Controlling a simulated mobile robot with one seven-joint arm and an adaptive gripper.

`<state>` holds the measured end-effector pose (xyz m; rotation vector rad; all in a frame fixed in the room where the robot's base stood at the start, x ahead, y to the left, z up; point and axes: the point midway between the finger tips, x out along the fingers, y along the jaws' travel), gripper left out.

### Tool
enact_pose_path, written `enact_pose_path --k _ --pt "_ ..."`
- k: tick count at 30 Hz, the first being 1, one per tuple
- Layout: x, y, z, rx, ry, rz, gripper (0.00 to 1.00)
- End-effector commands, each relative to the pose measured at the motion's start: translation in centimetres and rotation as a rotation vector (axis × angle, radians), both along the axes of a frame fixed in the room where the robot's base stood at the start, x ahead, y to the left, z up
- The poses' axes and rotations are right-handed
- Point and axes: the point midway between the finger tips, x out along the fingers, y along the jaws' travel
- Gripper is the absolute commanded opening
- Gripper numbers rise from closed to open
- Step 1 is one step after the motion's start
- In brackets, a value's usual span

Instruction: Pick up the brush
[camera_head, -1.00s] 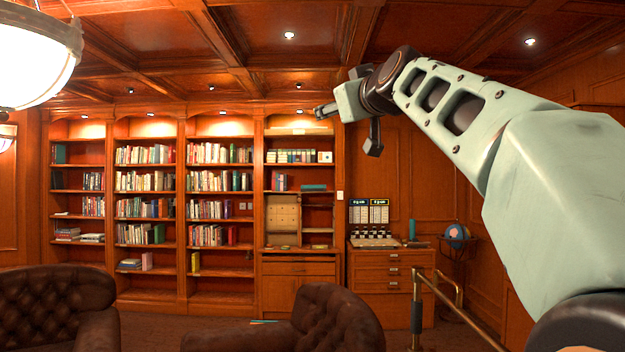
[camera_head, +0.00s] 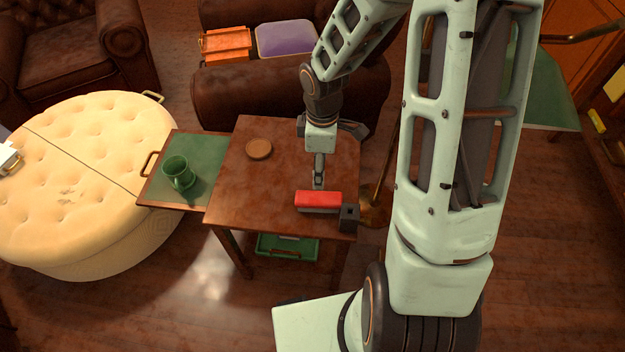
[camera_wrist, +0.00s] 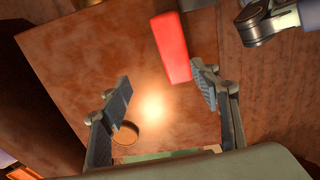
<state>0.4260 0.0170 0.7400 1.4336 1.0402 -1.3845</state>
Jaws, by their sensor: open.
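A red bar-shaped thing with a grey underside, which looks like the brush (camera_head: 318,199), lies on the small brown table (camera_head: 248,196) near its front right edge. It also shows in the wrist view as a red bar (camera_wrist: 170,48). My gripper (camera_head: 318,184) points down at the table just behind it. In the wrist view my gripper (camera_wrist: 162,97) is open with nothing between its fingers. The bar's near end lies beyond the fingertips, closer to the right finger. I cannot tell the gripper's exact height above the table.
A round brown coaster (camera_head: 259,149) lies on the table. A green mug (camera_head: 179,173) stands on a green side leaf (camera_head: 157,190) at left. A small dark block (camera_head: 349,217) is at the bar's right end. A cream ottoman (camera_head: 80,165) stands left; a leather armchair (camera_head: 240,98) stands behind.

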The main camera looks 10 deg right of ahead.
Motion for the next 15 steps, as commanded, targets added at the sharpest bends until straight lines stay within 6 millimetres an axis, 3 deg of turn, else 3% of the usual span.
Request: enact_pose_path --k 1,4,15 --pt "-1.1 0.0 -0.7 0.001 0.022 0.015 0.56" --pt "-2.0 0.1 -1.5 0.000 0.038 0.033 0.56" --pt "-2.0 0.1 -6.6 0.000 0.038 0.032 0.56"
